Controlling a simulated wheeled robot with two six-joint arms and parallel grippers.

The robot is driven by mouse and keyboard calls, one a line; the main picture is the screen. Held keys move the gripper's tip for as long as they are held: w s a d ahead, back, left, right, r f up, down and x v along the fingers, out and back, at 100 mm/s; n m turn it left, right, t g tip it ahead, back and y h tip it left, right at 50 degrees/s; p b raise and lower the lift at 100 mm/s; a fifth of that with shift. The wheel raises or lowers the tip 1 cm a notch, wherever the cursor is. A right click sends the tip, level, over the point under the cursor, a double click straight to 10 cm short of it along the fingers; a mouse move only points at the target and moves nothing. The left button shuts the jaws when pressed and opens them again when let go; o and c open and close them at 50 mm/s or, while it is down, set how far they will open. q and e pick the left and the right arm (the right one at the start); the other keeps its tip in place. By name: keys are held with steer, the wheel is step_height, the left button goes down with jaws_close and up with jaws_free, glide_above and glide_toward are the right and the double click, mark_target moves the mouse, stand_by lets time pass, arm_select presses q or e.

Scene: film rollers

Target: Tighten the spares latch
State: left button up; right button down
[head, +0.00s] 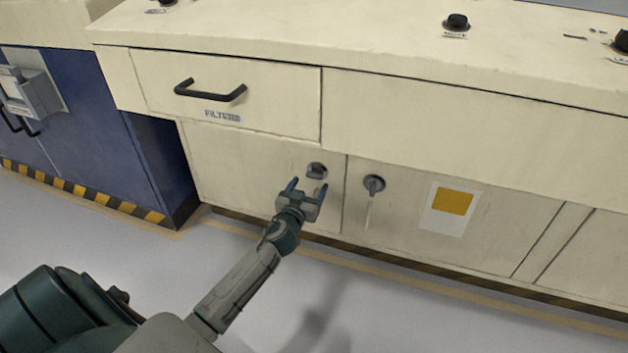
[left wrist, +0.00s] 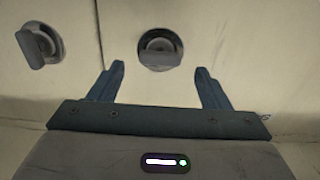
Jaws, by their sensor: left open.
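Two round grey turn latches sit on the cream cabinet doors under the counter. One latch (head: 316,170) is near the right edge of the left door. The other latch (head: 374,184) is on the right door, with a pale strip hanging below it. No readable label shows which is the spares latch. My left gripper (head: 307,188) is open and empty, just in front of the left door's latch. In the left wrist view this latch (left wrist: 160,49) shows beyond and between the open fingers (left wrist: 158,88), apart from them. The second latch (left wrist: 39,45) shows at upper left there. My right gripper is out of view.
A drawer with a black handle (head: 210,91) and a "FILTE…" label is above the left door. The right door bears a yellow-and-white sign (head: 448,208). Black knobs (head: 456,22) stand on the counter. A blue cabinet (head: 75,120) is at left. The floor in front is clear.

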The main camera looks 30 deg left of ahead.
mark_target(314, 178)
arm_select(q)
steer(key=shift+x, duration=2.05)
steer(key=shift+c, duration=0.4)
steer(key=c, duration=0.9)
